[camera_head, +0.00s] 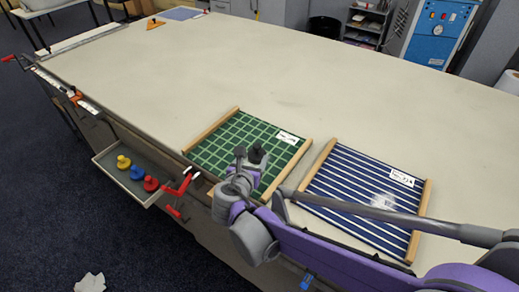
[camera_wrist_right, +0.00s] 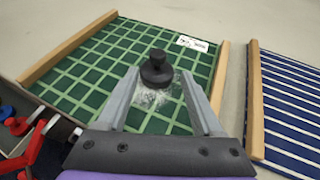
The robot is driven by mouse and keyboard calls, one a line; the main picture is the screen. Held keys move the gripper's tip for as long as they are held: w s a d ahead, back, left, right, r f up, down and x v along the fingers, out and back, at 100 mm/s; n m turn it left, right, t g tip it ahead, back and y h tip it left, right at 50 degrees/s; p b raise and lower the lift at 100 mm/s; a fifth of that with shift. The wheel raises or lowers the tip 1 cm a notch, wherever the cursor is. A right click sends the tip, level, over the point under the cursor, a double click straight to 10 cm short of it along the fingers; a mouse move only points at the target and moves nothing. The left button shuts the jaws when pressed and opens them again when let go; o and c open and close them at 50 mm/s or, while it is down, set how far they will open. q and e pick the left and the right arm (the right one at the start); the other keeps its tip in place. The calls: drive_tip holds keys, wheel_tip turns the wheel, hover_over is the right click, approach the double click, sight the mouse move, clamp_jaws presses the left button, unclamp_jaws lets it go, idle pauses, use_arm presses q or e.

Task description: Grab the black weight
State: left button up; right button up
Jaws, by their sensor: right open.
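The black weight (camera_wrist_right: 157,70) is a small round piece with a knob on top. It stands upright on the green checked cloth panel (camera_wrist_right: 90,75). It also shows in the head view (camera_head: 257,154), partly behind my gripper. My right gripper (camera_wrist_right: 160,82) is open, with one finger on each side of the weight in the wrist view. I cannot tell whether the fingers touch it. In the head view the right gripper (camera_head: 249,160) is over the near part of the green panel (camera_head: 222,139). My left gripper is not in view.
A blue striped panel (camera_head: 345,178) with wooden end bars lies to the right, partly behind my arm. A tray (camera_head: 111,164) at the table's left edge holds yellow, blue and red weights (camera_head: 151,184). Red clamps (camera_head: 179,188) sit beside it.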

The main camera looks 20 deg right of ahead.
sight(257, 152)
drive_tip(key=x, duration=1)
drive_tip(key=shift+w+d+r, duration=0.15)
drive_tip(key=shift+w+r, duration=0.1)
drive_tip(key=shift+w, duration=0.2)
clamp_jaws()
idle(0.9)
